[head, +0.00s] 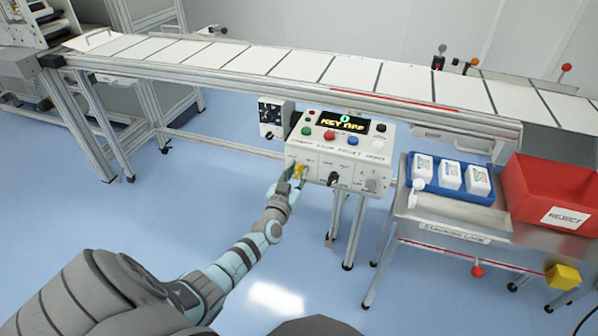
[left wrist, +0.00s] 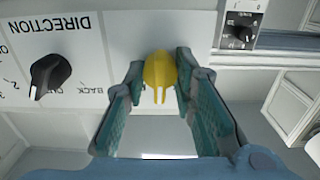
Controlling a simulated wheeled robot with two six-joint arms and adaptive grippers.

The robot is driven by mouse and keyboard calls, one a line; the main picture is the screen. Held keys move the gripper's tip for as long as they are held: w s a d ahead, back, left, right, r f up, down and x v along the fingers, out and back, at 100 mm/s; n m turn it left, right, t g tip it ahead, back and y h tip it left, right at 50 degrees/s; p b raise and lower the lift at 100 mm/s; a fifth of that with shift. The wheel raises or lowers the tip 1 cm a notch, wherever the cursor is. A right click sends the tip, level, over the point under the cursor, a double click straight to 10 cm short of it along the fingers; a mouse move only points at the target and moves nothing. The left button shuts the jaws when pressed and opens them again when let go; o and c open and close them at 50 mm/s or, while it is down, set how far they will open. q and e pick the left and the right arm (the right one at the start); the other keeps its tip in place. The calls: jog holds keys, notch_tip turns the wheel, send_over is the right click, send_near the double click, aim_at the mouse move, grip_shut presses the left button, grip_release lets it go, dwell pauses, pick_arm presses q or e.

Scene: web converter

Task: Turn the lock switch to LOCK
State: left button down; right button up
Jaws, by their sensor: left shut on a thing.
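The yellow switch (head: 299,171) sits at the lower left of the control box's front panel (head: 350,177). My left gripper (head: 293,175) is at the panel, shut on this switch. In the left wrist view its teal fingers (left wrist: 163,85) stand on either side of the knob. No LOCK lettering is readable near it, so I cannot tell its setting. My right gripper is not in view.
A black knob (left wrist: 50,75) marked DIRECTION is beside the switch. A conveyor (head: 300,65) runs behind.

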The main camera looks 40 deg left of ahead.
pick_arm(q)
jog(key=n, duration=0.8)
jog(key=shift+a+n, duration=0.1)
jog(key=shift+n, duration=0.2)
dwell(0.4)
jog(key=c, duration=1.3)
grip_release()
jog(key=shift+w, duration=0.1)
jog(key=shift+c, duration=0.2)
jog(key=v, duration=1.2)
